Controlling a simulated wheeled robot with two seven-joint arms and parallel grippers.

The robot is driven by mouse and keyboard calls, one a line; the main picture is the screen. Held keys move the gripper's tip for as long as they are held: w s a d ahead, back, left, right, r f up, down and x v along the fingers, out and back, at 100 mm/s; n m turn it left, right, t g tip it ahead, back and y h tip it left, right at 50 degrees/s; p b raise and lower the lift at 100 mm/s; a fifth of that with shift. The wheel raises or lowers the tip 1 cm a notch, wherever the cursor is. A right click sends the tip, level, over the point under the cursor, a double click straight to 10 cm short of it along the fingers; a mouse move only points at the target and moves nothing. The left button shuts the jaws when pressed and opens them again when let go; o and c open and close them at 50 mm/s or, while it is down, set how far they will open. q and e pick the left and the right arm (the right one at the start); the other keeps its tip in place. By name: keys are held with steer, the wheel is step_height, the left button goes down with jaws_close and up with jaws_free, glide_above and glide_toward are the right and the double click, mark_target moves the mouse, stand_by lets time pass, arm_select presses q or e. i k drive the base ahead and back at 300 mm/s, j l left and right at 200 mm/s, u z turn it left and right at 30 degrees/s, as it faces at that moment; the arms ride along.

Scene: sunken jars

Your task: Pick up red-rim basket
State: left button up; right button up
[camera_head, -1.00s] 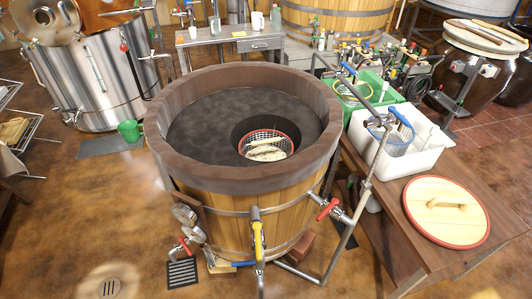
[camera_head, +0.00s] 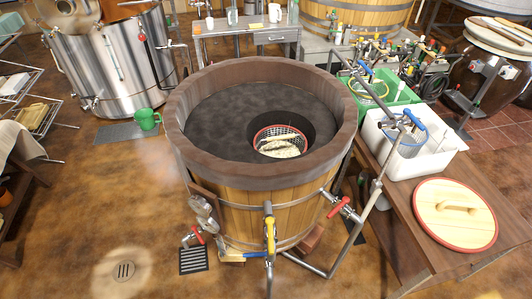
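The red-rim basket (camera_head: 299,134) sits low in a round dark opening in the top of a large wooden tub (camera_head: 262,203). It is a pale mesh basket with a red rim, and something pale and long lies inside it. The tub's thick dark rim and the dark top surface (camera_head: 225,125) surround the opening. The lower part of the basket is hidden in the opening. Neither of my grippers shows in the head view.
A wooden bench at the right holds a red-edged round lid (camera_head: 454,214), a white bin (camera_head: 437,151) and a green crate (camera_head: 387,103). Pipes and valves (camera_head: 268,235) stick out from the tub's front. Open floor lies at front left.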

mark_target(277, 148)
steer(key=j+u, duration=0.15)
steer(key=u, duration=0.35)
steer(key=i+j+u, duration=0.1)
steer(key=u, duration=0.4)
steer(key=i+j+u, duration=0.1)
steer(key=u, duration=0.35)
steer(key=i+u, duration=0.1)
steer(key=u, duration=0.4)
steer(key=i+z, duration=0.15)
steer(key=z, duration=0.15)
steer(key=i+z, duration=0.4)
steer(key=z, duration=0.25)
steer(key=i+z, duration=0.1)
steer(key=z, duration=0.6)
steer(key=i+j, duration=0.05)
